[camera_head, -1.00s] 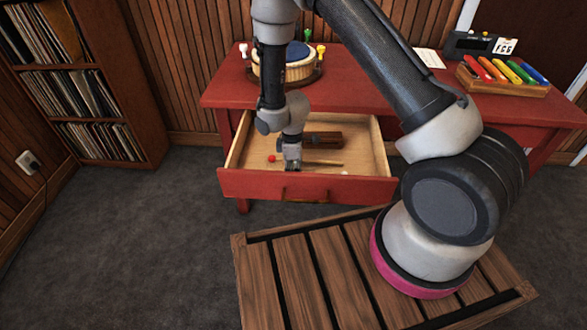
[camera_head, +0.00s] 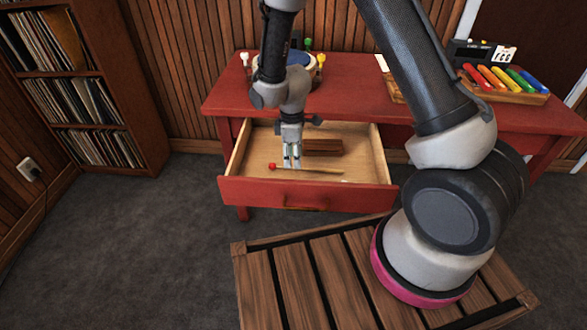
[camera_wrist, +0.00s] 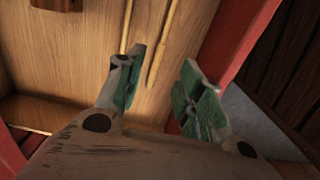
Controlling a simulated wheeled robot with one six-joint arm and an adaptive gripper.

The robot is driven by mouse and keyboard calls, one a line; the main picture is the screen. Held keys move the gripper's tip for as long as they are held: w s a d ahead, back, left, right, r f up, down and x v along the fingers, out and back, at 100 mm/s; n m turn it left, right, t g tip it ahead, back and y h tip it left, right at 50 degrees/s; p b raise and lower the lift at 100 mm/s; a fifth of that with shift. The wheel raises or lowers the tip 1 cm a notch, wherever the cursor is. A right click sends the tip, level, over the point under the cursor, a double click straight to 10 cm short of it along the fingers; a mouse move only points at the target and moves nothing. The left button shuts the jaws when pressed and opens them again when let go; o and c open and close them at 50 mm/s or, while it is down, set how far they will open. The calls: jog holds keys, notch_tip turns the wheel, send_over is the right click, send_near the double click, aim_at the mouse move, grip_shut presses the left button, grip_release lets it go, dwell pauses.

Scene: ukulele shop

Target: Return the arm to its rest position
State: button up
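My gripper (camera_head: 292,161) hangs over the open drawer of the red desk, fingers pointing down. In the wrist view its two green-padded fingers (camera_wrist: 163,66) stand apart, with nothing held between them. My arm reaches from its pink-ringed base at the lower right, up and out of the top of the head view, then down to the drawer. Part of the arm's upper bend is out of the picture.
The drawer (camera_head: 285,190) holds a red-headed mallet (camera_head: 318,170) and a brown wooden block (camera_head: 324,146). On the desk (camera_head: 352,98) stand a round drum-like object (camera_head: 302,68), coloured sticks on a rack (camera_head: 505,79) and a dark device (camera_head: 470,50). A shelf (camera_head: 130,80) stands left.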

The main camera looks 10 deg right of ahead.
jog(key=s+d+r+m+t, duration=0.1)
jog(key=s+d+r+m, duration=0.3)
jog(key=r, duration=0.7)
jog(key=s+d+r+m+t, duration=0.2)
jog(key=s+d+r+m, duration=0.3)
jog(key=s+d+r, duration=0.4)
jog(key=s+d+r+m+t, duration=0.1)
jog(key=s+d+r+m, duration=0.4)
jog(key=s+r, duration=0.5)
notch_tip(320, 180, up, 5)
jog(key=shift+d+r, duration=0.15)
jog(key=shift+d, duration=0.8)
